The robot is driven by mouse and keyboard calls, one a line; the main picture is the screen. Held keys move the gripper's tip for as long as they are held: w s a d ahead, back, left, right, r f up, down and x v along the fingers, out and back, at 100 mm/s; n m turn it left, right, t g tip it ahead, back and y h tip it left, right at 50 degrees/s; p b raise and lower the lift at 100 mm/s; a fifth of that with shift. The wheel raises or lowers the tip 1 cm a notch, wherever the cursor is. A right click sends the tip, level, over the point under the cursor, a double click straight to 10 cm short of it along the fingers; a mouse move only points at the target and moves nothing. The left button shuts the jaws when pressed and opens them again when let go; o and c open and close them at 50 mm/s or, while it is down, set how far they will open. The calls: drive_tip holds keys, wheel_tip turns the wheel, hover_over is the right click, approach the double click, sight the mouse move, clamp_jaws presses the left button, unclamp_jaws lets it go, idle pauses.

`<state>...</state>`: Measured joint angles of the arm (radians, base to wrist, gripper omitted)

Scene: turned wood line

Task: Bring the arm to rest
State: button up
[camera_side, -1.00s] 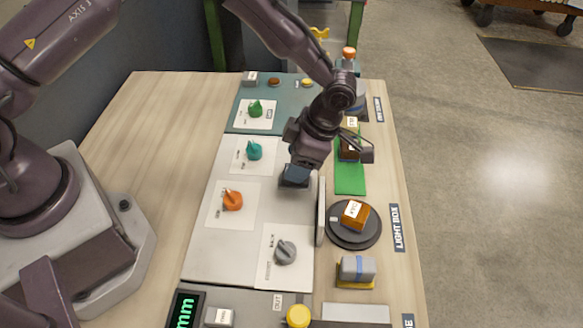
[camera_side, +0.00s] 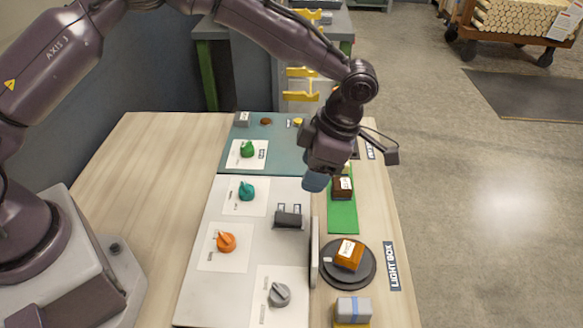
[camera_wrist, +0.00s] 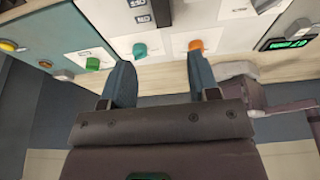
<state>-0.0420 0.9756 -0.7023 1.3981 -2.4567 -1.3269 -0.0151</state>
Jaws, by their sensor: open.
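My gripper (camera_side: 317,180) hangs from the bent arm above the panel's right edge, near the green strip, and touches nothing that I can see. In the wrist view its two blue-grey fingers (camera_wrist: 161,80) stand wide apart with nothing between them. The dark switch-like block (camera_side: 289,220) on the white panel (camera_side: 205,285) is below and left of the gripper, clear of it. In the side view the fingers overlap each other, so the gap between them is hidden.
The panel carries green (camera_side: 248,149), teal (camera_side: 246,191), orange (camera_side: 226,242) and grey (camera_side: 279,295) knobs. An upright plate (camera_side: 314,252) stands beside a dark round stand (camera_side: 329,282) bearing an orange-brown block (camera_side: 350,254). Another brown block (camera_side: 342,188) sits on the green strip (camera_side: 343,219).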

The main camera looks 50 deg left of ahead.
drive_tip(key=w+d+r+m+t+h, duration=0.2)
drive_tip(key=w+r+m+t, duration=0.1)
drive_tip(key=w+m+t, duration=0.5)
wheel_tip(320, 180, up, 10)
drive_tip(key=s+d+f+m+t+h, duration=0.1)
drive_tip(key=s+d+m+t+h, duration=0.15)
drive_tip(key=m+h, duration=0.45)
drive_tip(key=s+a+r+m+y, duration=0.2)
drive_tip(key=s+a, duration=0.4)
drive_tip(key=s, duration=0.3)
drive_tip(key=s+a+r+m+g+y, duration=0.1)
drive_tip(key=s+a+r+m, duration=0.3)
drive_tip(key=s, duration=0.5)
drive_tip(key=s+a+r+m+g+y, duration=0.1)
drive_tip(key=s+a+r+m+y, duration=0.2)
drive_tip(key=s+a+m, duration=0.3)
drive_tip(key=s+a, duration=0.3)
drive_tip(key=s, duration=0.1)
drive_tip(key=shift+a, duration=0.2)
drive_tip(key=shift+r+g, duration=0.1)
drive_tip(key=shift+g, duration=0.15)
